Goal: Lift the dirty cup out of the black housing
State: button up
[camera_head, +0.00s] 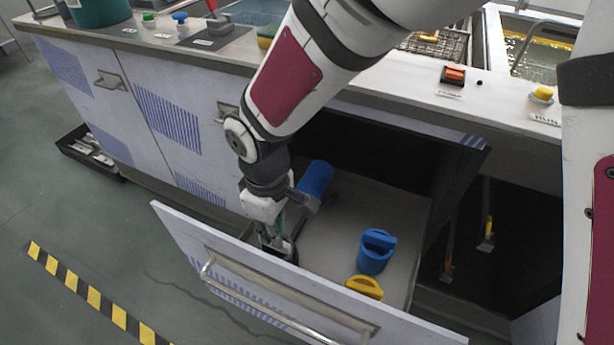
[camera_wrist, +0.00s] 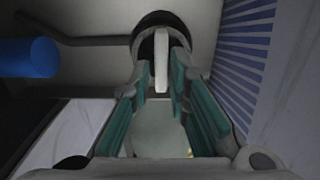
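The black housing (camera_wrist: 181,24) is a dark round opening at the top middle of the wrist view. A pale upright bar (camera_wrist: 162,60), apparently the dirty cup's grip, stands in it; the cup's body is hidden. My gripper (camera_wrist: 162,86) has its teal-padded fingers on either side of this bar, with narrow gaps showing, and looks open. In the head view my gripper (camera_head: 275,238) reaches down into the open drawer, at its front left. The arm hides most of the housing there, and I cannot make out the cup.
The open drawer (camera_head: 335,235) also holds a blue cylinder (camera_head: 316,178), a blue lidded canister (camera_head: 375,256) and a yellow-topped piece (camera_head: 364,287). The drawer front (camera_head: 245,268) with its bar handle stands close to my gripper. The counter edge (camera_head: 400,110) overhangs behind.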

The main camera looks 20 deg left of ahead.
jog(key=f+b, duration=0.2)
jog(key=f, duration=0.2)
jog(key=shift+a+f, duration=0.2)
jog(key=shift+r, duration=0.1)
grip_shut()
jog(key=shift+r, duration=0.1)
